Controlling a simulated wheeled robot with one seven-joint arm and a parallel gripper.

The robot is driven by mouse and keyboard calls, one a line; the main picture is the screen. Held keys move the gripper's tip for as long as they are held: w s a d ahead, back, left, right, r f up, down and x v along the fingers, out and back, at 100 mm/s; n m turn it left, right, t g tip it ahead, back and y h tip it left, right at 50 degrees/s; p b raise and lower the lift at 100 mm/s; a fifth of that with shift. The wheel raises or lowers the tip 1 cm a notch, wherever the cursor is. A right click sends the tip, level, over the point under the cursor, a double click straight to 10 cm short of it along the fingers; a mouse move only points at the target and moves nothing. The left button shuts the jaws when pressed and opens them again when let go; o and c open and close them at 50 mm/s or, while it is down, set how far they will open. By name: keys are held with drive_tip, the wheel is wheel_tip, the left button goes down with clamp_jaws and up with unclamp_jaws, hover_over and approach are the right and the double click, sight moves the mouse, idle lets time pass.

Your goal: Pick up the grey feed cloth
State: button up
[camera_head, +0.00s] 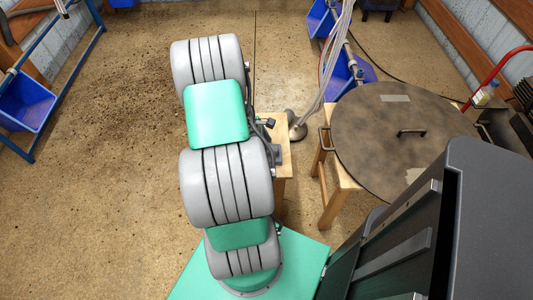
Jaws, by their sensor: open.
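I cannot make out the grey feed cloth for certain in the head view. A small grey shape (278,154) shows beside my arm, over a light wooden surface (283,185), but it is too small and too covered to name. My grey and green arm stretches up through the middle of the picture and hides what lies behind it. My gripper is not seen; the far end of the arm covers that area.
A round brown board (380,135) with a black handle lies on a wooden stand (335,205) at the right. Blue bins (25,103) hang on a rail at the left. Hoses (333,55) hang at the top. The speckled floor at left is open.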

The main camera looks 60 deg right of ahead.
drive_tip(key=shift+c, duration=0.4)
drive_tip(key=c, duration=1.3)
drive_tip(key=shift+r, duration=0.1)
wheel_tip(320, 180, up, 18)
drive_tip(key=p, duration=0.3)
